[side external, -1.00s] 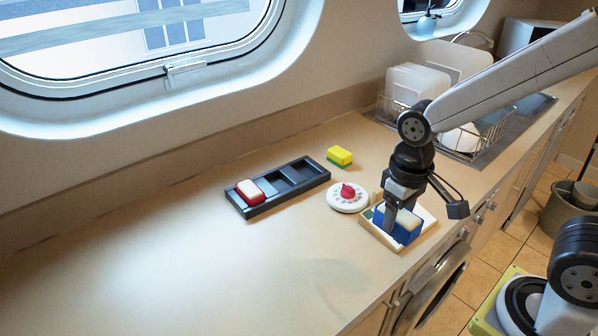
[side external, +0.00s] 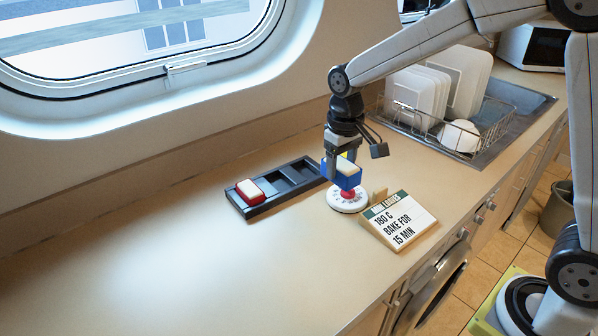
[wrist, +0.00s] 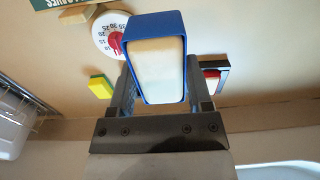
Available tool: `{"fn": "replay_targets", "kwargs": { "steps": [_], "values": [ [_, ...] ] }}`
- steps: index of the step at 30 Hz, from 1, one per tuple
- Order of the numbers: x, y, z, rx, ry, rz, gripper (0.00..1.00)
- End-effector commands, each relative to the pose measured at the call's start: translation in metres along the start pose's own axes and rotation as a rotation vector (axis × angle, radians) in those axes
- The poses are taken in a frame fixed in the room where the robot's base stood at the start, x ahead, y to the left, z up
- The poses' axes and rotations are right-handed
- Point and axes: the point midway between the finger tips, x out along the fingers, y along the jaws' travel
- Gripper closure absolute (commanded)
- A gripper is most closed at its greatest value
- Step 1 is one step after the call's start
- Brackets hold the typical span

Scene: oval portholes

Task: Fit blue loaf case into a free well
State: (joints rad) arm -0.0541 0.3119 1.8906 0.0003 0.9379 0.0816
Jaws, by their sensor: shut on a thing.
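In the wrist view the blue case (wrist: 157,60) sits between both fingers of my gripper (wrist: 158,88). The black tray (side external: 262,206) lies to the left on the counter. A red case with a cream top (side external: 250,191) sits in its left well. The middle well (side external: 272,183) looks empty; the right end is partly hidden behind my gripper and the blue case.
A white timer with a red knob (side external: 345,201) stands just below the held case. A recipe sign (side external: 400,219) stands to the right. A yellow and green sponge (wrist: 100,86) shows in the wrist view. A dish rack (side external: 450,125) is at the back right. The counter's left is clear.

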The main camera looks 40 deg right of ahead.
Motion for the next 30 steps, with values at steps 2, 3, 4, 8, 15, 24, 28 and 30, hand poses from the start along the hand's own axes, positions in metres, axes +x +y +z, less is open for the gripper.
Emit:
{"fn": "replay_targets", "kwargs": {
  "steps": [2,3,4,8,15,24,28,30],
  "values": [
    [0.002,0.003,-0.016,0.003,-0.002,0.000,0.99],
    [0.002,0.004,-0.024,0.003,-0.001,0.000,0.99],
    [0.003,0.005,-0.030,0.004,0.000,0.000,0.99],
    [0.006,0.010,-0.054,0.006,0.000,0.000,0.99],
    [0.015,0.022,-0.096,0.011,0.000,0.000,0.99],
    [0.031,0.039,-0.141,0.016,0.001,0.000,0.99],
    [0.040,0.047,-0.159,0.017,0.001,0.000,0.99],
    [0.046,0.051,-0.167,0.018,-0.001,0.000,0.99]
  ]
}}
